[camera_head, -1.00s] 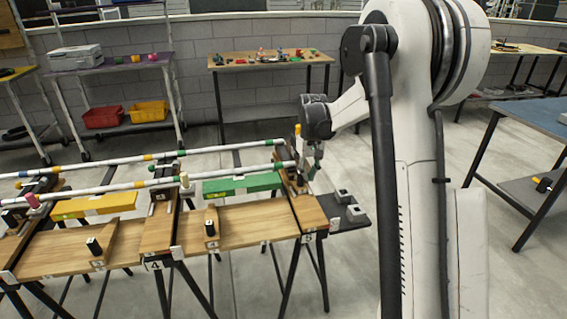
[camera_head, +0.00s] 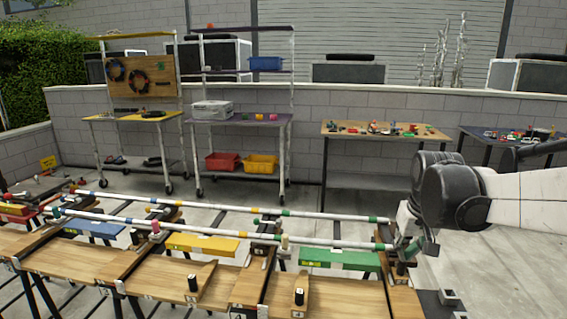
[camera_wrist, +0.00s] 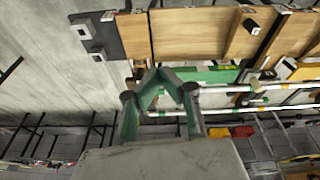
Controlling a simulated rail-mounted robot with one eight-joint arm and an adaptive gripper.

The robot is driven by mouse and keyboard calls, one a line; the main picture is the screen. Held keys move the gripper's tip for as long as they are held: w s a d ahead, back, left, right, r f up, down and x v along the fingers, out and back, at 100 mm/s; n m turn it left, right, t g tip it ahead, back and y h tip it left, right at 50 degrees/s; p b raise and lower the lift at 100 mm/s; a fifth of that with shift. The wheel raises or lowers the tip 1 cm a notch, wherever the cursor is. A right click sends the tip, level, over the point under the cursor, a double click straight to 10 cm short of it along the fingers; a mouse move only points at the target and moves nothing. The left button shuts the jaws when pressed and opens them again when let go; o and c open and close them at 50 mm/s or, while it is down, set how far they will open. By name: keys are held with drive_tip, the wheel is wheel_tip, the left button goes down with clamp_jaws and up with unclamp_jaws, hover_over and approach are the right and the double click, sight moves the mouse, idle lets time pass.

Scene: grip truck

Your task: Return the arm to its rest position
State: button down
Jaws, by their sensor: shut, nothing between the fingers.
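My gripper (camera_wrist: 160,76) shows in the wrist view with its green fingertips together and nothing between them. In the head view my gripper (camera_head: 412,248) hangs from the arm at the right, by the right end of the wooden workbench (camera_head: 340,296). The white rails with coloured bands (camera_head: 320,216) end close to it in the picture. I cannot tell whether it touches the rails or the bench. The bench (camera_wrist: 195,35) also shows at the top of the wrist view.
A green block (camera_head: 340,259) and a yellow block (camera_head: 202,244) lie between the bench supports. Behind stand a table with small parts (camera_head: 385,131) and a purple-topped shelf (camera_head: 240,119) with a red bin (camera_head: 222,161) and a yellow bin (camera_head: 260,164). Open floor lies between.

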drive_tip(key=s+a+r+t+p, duration=0.1)
drive_tip(key=s+a, duration=0.3)
drive_tip(key=s, duration=0.5)
drive_tip(key=s+a+r+t+p, duration=0.1)
drive_tip(key=s+a+t, duration=0.2)
drive_tip(key=s, duration=0.7)
drive_tip(key=shift+s+a+n, duration=0.3)
drive_tip(key=shift+a, duration=0.45)
drive_tip(key=shift+r, duration=0.1)
